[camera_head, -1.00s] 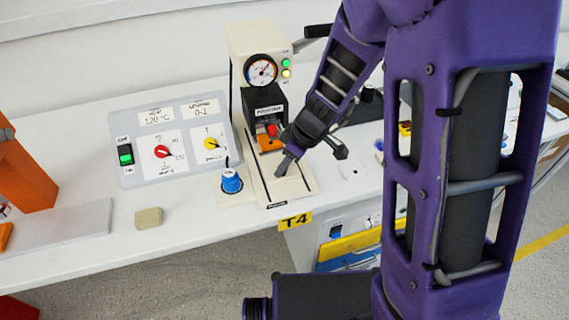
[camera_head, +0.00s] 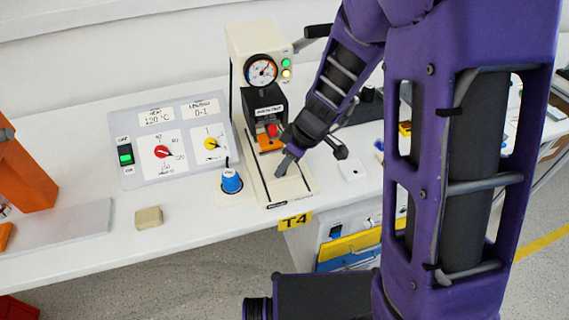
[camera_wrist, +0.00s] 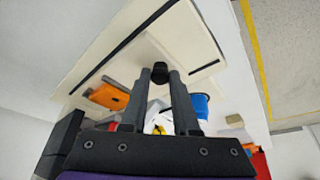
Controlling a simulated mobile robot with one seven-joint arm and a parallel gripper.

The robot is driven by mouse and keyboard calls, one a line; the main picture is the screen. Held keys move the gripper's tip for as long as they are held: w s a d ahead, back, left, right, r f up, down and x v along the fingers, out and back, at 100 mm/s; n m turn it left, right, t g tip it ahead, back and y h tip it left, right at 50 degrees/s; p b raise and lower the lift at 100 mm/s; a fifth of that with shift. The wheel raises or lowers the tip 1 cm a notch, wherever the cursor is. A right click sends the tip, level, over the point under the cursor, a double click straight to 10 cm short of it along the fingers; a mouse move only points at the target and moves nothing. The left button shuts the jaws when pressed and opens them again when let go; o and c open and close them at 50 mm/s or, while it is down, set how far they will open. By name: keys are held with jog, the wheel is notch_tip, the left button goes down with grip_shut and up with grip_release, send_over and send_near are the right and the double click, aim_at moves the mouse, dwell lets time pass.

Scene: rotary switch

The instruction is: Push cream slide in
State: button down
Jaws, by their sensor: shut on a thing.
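The cream slide (camera_head: 293,188) lies flat in the base of the cream press (camera_head: 256,42), reaching toward the table's front edge. In the wrist view the slide (camera_wrist: 172,38) is a pale flat plate with dark grooves beside it. My gripper (camera_head: 284,168) points down over the slide. In the wrist view my gripper (camera_wrist: 160,80) has its two fingers closed on a small black knob (camera_wrist: 160,70) that stands on the slide. In the head view the fingers hide the knob.
An orange block (camera_head: 268,144) with a red part above it sits under the press head. A blue knob (camera_head: 231,182) stands close left of the slide. A control panel (camera_head: 170,140) and a beige block (camera_head: 149,218) are further left. A yellow T4 label (camera_head: 294,221) marks the front edge.

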aim_at(274, 160)
dwell(0.3)
jog(key=w, duration=0.2)
jog(key=w+a, duration=0.1)
jog(key=shift+w+b, duration=0.3)
jog(key=shift+w, duration=0.05)
jog(key=shift+w+r, duration=0.1)
jog(key=shift+w, duration=0.1)
jog(key=c, duration=0.7)
grip_release()
jog(key=shift+a, duration=0.1)
jog(key=shift+o, duration=0.2)
jog(key=p+v, duration=0.2)
jog(key=v, duration=1.5)
